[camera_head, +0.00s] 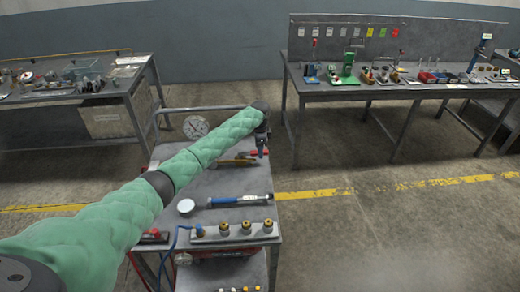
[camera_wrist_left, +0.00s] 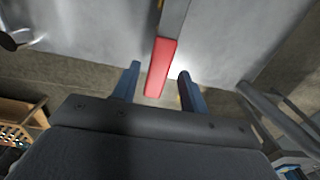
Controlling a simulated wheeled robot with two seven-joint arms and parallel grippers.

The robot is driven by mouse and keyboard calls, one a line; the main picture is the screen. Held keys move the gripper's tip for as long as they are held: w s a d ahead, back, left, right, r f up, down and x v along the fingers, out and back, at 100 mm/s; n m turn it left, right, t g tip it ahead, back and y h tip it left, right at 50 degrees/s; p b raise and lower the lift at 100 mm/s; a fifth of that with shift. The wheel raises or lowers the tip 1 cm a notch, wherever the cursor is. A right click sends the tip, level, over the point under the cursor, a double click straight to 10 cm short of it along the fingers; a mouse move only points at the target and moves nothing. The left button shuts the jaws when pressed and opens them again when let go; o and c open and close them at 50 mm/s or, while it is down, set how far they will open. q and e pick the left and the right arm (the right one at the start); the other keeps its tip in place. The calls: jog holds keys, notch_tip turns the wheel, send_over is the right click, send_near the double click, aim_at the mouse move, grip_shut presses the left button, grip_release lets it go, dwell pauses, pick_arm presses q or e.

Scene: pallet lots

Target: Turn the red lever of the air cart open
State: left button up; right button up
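The air cart (camera_head: 228,181) stands in front of me with a grey metal top. Its red lever (camera_head: 253,153) shows only in part near the cart's far right side, next to my left gripper (camera_head: 262,147). In the left wrist view the red lever (camera_wrist_left: 160,68) is a red grip on a grey bar. It lies between the two blue fingers of my left gripper (camera_wrist_left: 158,76), which are open with a gap on each side of it. Whether either finger touches it I cannot tell. My right gripper is not in view.
On the cart are a round gauge (camera_head: 196,126), a blue-handled tool (camera_head: 238,200), a white round piece (camera_head: 186,206) and a manifold with brass fittings (camera_head: 235,232). Workbenches stand behind left (camera_head: 70,97) and right (camera_head: 400,93). The floor right of the cart is clear.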

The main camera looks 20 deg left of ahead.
pick_arm(q)
jog(key=shift+r, duration=0.2)
notch_tip(320, 180, up, 6)
jog(key=b, duration=0.2)
jog(key=shift+f+b, duration=0.25)
jog(key=shift+b, duration=0.1)
jog(key=shift+r, duration=0.9)
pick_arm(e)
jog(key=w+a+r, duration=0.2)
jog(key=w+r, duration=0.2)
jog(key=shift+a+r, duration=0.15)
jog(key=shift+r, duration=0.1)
